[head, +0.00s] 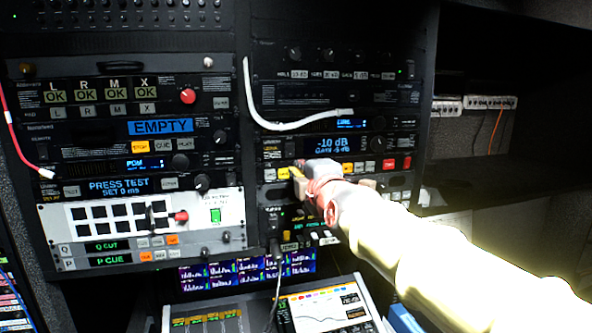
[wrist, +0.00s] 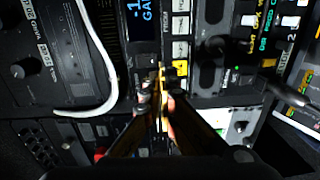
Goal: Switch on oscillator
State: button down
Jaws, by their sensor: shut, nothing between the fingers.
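A rack unit (head: 335,132) with a blue display reading "-10 dB" stands in the right rack column; I cannot read a label that names it the oscillator. Below its display runs a row of white, yellow and red buttons. My gripper (head: 296,172) is shut and empty, at the left part of this row.
A white cable (head: 262,116) loops across the right column above the unit. The left column holds a unit with an "EMPTY" display (head: 160,127) and a white panel (head: 222,208) with a lit green switch. A mixing console (head: 325,308) stands below. Dark shelves (head: 510,160) lie right.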

jog(key=s+d+f, duration=0.1)
jog(key=s+d, duration=0.1)
jog(key=s, duration=0.4)
jog(key=shift+s+f, duration=0.25)
jog(key=shift+s, duration=0.15)
jog(key=shift+w, duration=0.1)
